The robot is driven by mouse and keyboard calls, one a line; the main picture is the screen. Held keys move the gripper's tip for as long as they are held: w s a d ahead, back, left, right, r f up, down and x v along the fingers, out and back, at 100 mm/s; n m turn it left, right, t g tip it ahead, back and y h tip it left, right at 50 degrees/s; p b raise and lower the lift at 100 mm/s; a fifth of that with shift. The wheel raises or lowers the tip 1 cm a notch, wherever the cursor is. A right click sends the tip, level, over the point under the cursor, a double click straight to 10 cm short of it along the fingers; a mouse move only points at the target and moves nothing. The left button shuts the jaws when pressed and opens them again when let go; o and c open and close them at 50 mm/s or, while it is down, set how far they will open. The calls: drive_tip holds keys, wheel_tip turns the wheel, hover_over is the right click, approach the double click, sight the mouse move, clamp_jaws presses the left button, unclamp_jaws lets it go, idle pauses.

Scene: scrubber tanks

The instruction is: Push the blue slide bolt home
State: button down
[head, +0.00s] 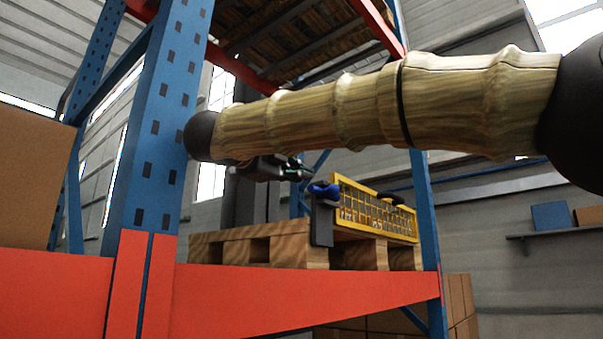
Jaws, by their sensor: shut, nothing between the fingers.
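The blue slide bolt (323,190) sits at the top of a dark upright plate (322,224), at the left end of a yellow mesh gate (375,212). How far the bolt is slid in cannot be told at this size. My gripper (306,173) is small and dark in the head view, just above and slightly left of the bolt. It is shut and empty, pointing right. Whether it touches the bolt is unclear; a small gap seems to show. My arm crosses the upper part of the picture.
The gate stands on a wooden pallet (230,248) on the rack's orange beam (290,298). A blue rack upright (160,130) stands left, close to my arm. A dark handle-like part (391,199) tops the gate's right side. A cardboard box (35,170) is at far left.

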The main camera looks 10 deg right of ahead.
sight(330, 192)
drive_tip(key=p+x, duration=0.3)
drive_tip(key=x, duration=0.8)
drive_tip(key=shift+d+p, duration=0.3)
drive_tip(key=shift+w, duration=0.2)
